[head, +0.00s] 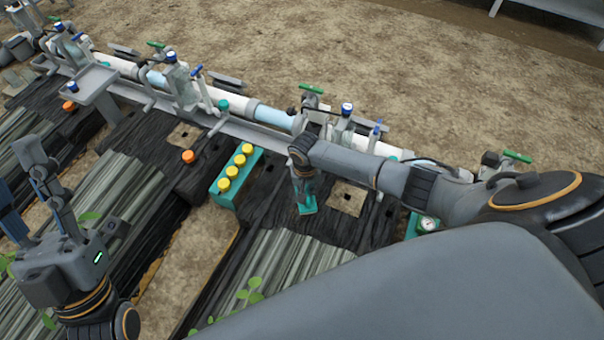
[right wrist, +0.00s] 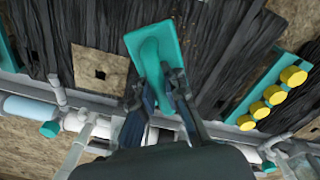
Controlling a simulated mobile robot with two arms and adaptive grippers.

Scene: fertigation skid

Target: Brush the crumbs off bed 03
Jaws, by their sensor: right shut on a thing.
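My right gripper (head: 303,178) is shut on a teal brush-like tool (head: 307,200), which it holds over the dark bed cover. In the right wrist view the tool (right wrist: 155,50) sits between the fingers (right wrist: 157,85), its flat block pointing away over the black sheeting; its underside is hidden. A tan square patch with a small dark hole (head: 347,198) lies just right of the tool. My left gripper (head: 18,180) is open and empty over the beds at the far left.
A teal rack with several yellow caps (head: 235,175) stands left of the tool. A pipe with valves (head: 230,103) runs behind the beds. Orange caps (head: 188,156), a grey raised tray (head: 92,82) and a gauge (head: 428,224) stand nearby. Bare soil lies beyond.

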